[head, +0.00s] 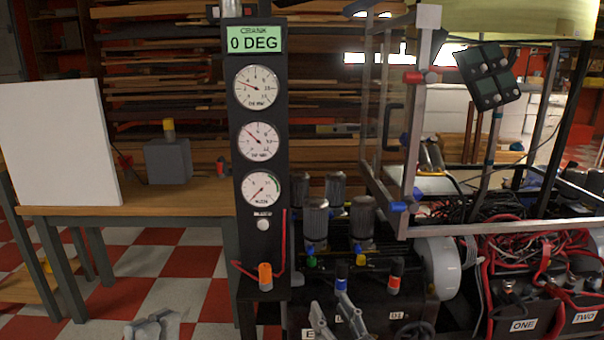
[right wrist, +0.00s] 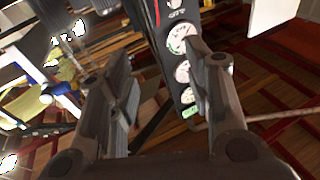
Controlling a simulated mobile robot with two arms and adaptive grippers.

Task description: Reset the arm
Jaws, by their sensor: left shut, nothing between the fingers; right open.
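My left gripper (head: 157,319) shows at the bottom left of the head view, over the checkered floor. Its fingers are together and nothing is between them. My right gripper (head: 331,304) is at the bottom middle, in front of the rotor rig's base. Its two fingers are apart and empty. The right wrist view shows the same open fingers (right wrist: 158,65) with the gauge panel beyond them. The black gauge panel (head: 283,150) stands upright behind, with several round dials and a green "CRANK 0 DEG" display (head: 254,39). Most of both arms is out of view.
A wooden bench (head: 190,195) at left carries a white board (head: 60,145) and a grey box (head: 167,161). Grey cylinders (head: 316,220) and coloured knobs stand near my right gripper. A metal frame (head: 412,150), cables and boxes labelled ONE and TWO (head: 520,325) crowd the right.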

